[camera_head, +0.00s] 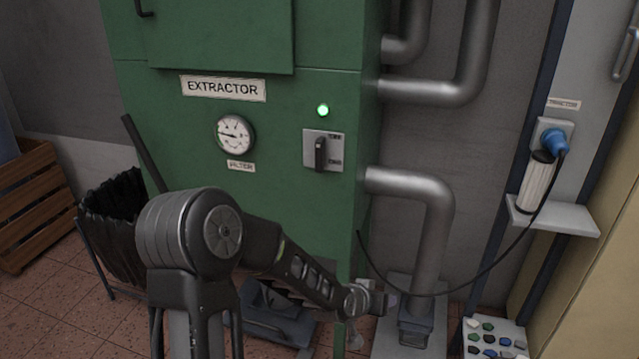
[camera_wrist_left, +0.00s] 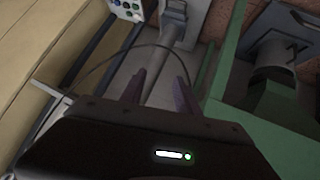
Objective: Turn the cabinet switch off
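The cabinet switch (camera_head: 321,153) is a black lever on a grey plate, on the front of the green extractor cabinet (camera_head: 285,210). The lever stands about upright, with small labels at the plate's upper right and lower right that I cannot read surely. A green lamp (camera_head: 323,110) above it is lit. My left gripper (camera_head: 372,300) is low, below and right of the switch, near the cabinet's lower right edge and apart from the switch. In the left wrist view its two fingers (camera_wrist_left: 160,92) are spread with nothing between them. My right gripper is not in view.
A round gauge (camera_head: 235,134) sits left of the switch. Grey pipes (camera_head: 432,205) run along the cabinet's right side. A black cable (camera_head: 480,285) hangs from a blue plug (camera_head: 556,142) at right. A black bin (camera_head: 112,222) and a wooden crate (camera_head: 32,200) stand at left.

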